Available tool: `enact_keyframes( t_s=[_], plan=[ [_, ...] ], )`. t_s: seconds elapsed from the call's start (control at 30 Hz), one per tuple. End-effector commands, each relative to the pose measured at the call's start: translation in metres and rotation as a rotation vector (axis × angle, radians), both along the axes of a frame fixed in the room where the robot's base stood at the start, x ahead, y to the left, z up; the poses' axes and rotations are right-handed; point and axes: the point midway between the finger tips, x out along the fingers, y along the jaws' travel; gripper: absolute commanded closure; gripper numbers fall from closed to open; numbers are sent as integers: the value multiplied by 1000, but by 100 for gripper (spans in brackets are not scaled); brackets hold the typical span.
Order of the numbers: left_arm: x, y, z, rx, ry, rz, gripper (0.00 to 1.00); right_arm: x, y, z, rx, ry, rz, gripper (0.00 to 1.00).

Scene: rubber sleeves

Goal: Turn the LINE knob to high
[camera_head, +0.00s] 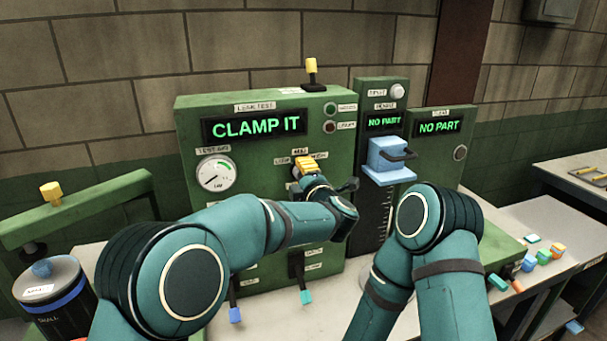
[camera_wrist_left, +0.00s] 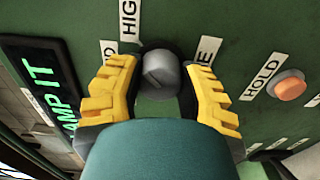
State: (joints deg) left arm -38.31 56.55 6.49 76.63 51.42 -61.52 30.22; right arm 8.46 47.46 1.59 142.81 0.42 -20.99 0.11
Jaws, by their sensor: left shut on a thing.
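The LINE knob (camera_wrist_left: 162,72) is a round grey knob with a darker base on the green panel, seen in the left wrist view. Its HIGH label (camera_wrist_left: 128,20) is beside it. A label ending in E, partly covered by a finger, is on the other side. My left gripper (camera_wrist_left: 160,85) has its yellow fingers on either side of the knob and is shut on it. In the head view, the left gripper (camera_head: 306,168) is against the panel below the small setting labels and hides the knob. The knob's pointer direction is hard to read. My right gripper is out of view.
The leak test screen (camera_head: 256,126) reads CLAMP IT. A gauge (camera_head: 216,173) is below it. An orange HOLD button (camera_wrist_left: 290,87) is near the knob. A blue clamp block (camera_head: 389,160) is at right. Two levers (camera_head: 305,296) hang below. Small coloured parts (camera_head: 543,256) lie on the right bench.

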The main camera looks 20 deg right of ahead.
Motion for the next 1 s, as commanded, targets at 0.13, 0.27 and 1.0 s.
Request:
enact_keyframes(
  t_s=[0.13, 0.27, 1.0],
  plan=[
    [1, 1, 2, 2, -5, 2, 98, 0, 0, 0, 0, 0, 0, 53],
    [1, 1, 2, 1, -5, 2, 98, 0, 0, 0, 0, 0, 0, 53],
    [0, 1, 35, -4, -5, 1, 26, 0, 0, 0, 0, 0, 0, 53]
  ],
)
